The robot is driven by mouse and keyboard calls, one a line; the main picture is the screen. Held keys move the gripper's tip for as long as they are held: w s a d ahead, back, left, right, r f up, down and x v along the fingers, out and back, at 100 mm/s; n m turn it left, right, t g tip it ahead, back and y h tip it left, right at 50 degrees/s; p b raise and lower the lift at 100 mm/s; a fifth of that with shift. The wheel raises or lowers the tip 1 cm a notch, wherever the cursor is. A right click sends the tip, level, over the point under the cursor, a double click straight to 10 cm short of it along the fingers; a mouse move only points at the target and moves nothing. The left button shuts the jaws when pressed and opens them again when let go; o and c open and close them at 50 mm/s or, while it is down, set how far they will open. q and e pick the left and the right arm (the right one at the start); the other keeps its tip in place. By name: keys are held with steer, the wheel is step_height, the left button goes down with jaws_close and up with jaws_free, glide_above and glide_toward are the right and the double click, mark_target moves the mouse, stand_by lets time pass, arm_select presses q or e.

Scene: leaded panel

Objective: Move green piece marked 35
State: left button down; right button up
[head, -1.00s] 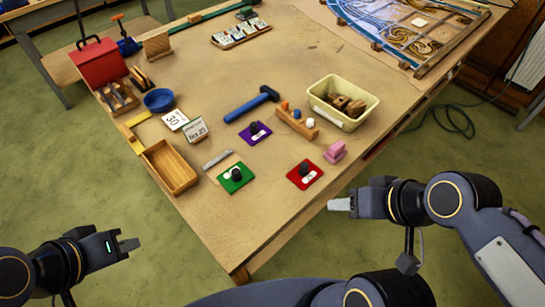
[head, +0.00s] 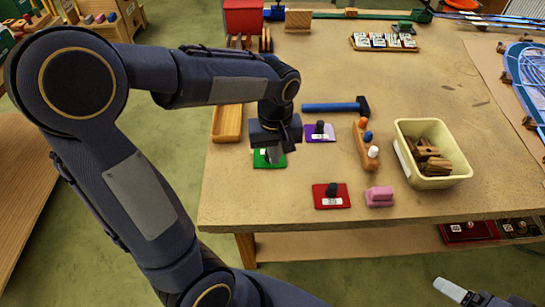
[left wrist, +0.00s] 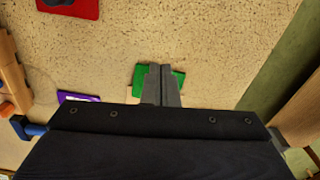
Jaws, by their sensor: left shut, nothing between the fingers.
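The green piece (head: 261,161) lies flat on the table, left of the red piece and below the purple one. My left gripper (head: 277,154) is over it, shut and empty, and hides part of it along with its knob and label. In the left wrist view, the shut fingers (left wrist: 160,70) point at the green piece (left wrist: 178,79), which shows on both sides of them. I cannot tell if the fingertips touch it. My right gripper (head: 450,290) is at the lower right, off the table; its jaws are unclear.
A purple piece (head: 320,132) and a red piece (head: 331,197) lie nearby, with a pink block (head: 379,197). A wooden tray (head: 226,124), a blue hammer (head: 335,106) and a cream bin (head: 455,165) of wooden blocks stand around. The front left table top is clear.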

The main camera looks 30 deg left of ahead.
mark_target(271, 167)
arm_select(q)
steer(key=f, duration=0.6)
steer(key=shift+s+a, duration=0.1)
steer(key=shift+a, duration=0.15)
steer(key=w+a, duration=0.1)
steer(key=w+p, duration=0.1)
steer(key=shift+w+a+f, duration=0.1)
steer(key=shift+w+a, duration=0.2)
steer(key=shift+a, duration=0.1)
steer(key=shift+w+a, duration=0.3)
steer(key=shift+w, duration=0.05)
steer(key=shift+f, duration=0.1)
steer(key=shift+w+a, duration=0.6)
steer(key=shift+w, duration=0.15)
